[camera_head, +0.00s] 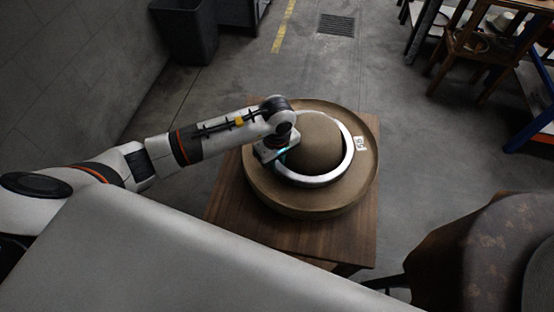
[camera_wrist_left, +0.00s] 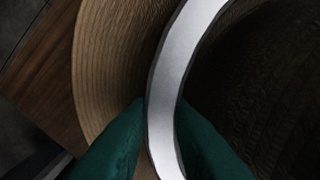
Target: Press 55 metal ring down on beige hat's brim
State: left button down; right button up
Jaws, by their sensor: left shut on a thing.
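The beige hat (camera_head: 315,140) sits on a wooden table, its rounded crown up and its wide brim (camera_head: 285,199) spread around it. The metal ring (camera_head: 312,181) is a silvery band lying around the crown, with a white "55" tag (camera_head: 360,143) at its right. My left gripper (camera_head: 272,152) is at the ring's left side, over the brim. In the left wrist view its green fingertips (camera_wrist_left: 150,140) stand on both sides of the ring (camera_wrist_left: 170,90), shut on it. The brim (camera_wrist_left: 110,60) shows beside the ring; whether they touch is unclear. My right gripper is not in view.
The wooden table (camera_head: 229,202) stands on a grey concrete floor. A brown patterned chair or cover (camera_head: 460,250) is at the lower right. A dark bin (camera_head: 187,30) and wooden furniture (camera_head: 485,45) are farther back. Floor around the table is mostly clear.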

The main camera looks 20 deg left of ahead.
pick_arm(q)
jog(key=shift+w+r+p, duration=0.2)
jog(key=shift+r+p, duration=1.9)
jog(key=shift+r, duration=1.65)
jog(key=shift+r+p, duration=1.65)
jog(key=shift+r, duration=1.25)
